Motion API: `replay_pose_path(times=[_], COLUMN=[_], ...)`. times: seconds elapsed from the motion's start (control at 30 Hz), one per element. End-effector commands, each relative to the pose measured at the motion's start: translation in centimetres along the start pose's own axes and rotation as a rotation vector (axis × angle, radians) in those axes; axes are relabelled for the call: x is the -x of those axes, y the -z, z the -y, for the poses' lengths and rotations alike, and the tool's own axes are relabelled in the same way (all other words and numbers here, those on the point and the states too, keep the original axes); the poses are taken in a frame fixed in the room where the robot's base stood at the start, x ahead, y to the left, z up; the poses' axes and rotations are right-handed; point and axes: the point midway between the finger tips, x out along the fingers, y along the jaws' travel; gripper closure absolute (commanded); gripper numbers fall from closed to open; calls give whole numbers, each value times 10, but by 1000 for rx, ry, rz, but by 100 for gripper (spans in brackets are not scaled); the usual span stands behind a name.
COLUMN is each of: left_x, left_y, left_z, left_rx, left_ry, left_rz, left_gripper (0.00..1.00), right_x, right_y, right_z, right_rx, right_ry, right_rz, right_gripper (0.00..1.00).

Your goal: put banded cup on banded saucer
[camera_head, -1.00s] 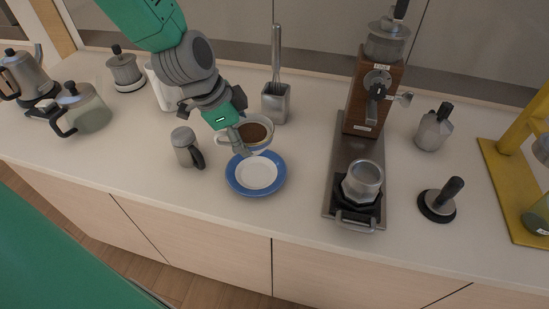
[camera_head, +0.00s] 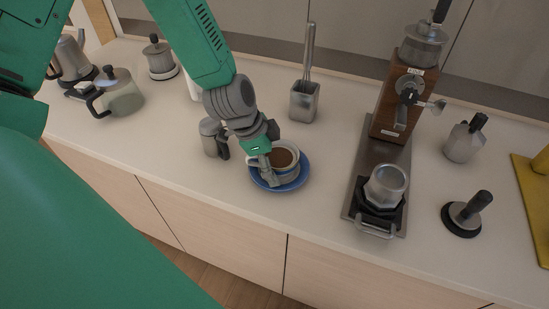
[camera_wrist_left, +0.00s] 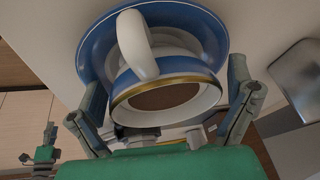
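The banded cup (camera_head: 285,157), white with a gold-and-blue rim and dark coffee inside, is over the middle of the banded saucer (camera_head: 304,177). The saucer is blue-rimmed with a white centre. My left gripper (camera_head: 270,172) is at the cup's near left side. In the left wrist view, its fingers lie on both sides of the cup (camera_wrist_left: 168,95), close against it, and the white handle points toward the top. The blue saucer rim (camera_wrist_left: 92,48) shows behind the cup. I cannot tell whether the cup's foot touches the saucer.
A small steel shaker (camera_head: 211,137) stands just left of the saucer. A utensil holder (camera_head: 304,101) stands behind. The grinder (camera_head: 398,100) and its tray, with a metal cup (camera_head: 386,184), are to the right. Bare counter lies in front of the saucer.

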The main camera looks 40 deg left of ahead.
Motion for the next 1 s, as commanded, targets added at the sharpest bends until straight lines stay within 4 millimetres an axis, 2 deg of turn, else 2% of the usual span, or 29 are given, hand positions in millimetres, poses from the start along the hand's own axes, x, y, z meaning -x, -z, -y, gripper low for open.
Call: replay_pose_path(times=[0.3,0.43,0.57,0.8,1.0], left_x=[1,10,33,83,111], left_y=[-2,-1,0,1,0], left_z=[1,2,2,2,2], left_rx=[1,0,-1,-2,-1], left_ry=[-1,1,3,5,2], left_rz=[-3,-4,-5,-4,-3], left_gripper=[0,0,0,0,0], right_x=[0,1,3,7,10], right_y=[0,0,0,0,0], right_z=[0,0,0,0,0], right_rx=[0,0,0,0,0], right_ry=[0,0,0,0,0], right_rz=[0,0,0,0,0], right_gripper=[60,60,60,60,60])
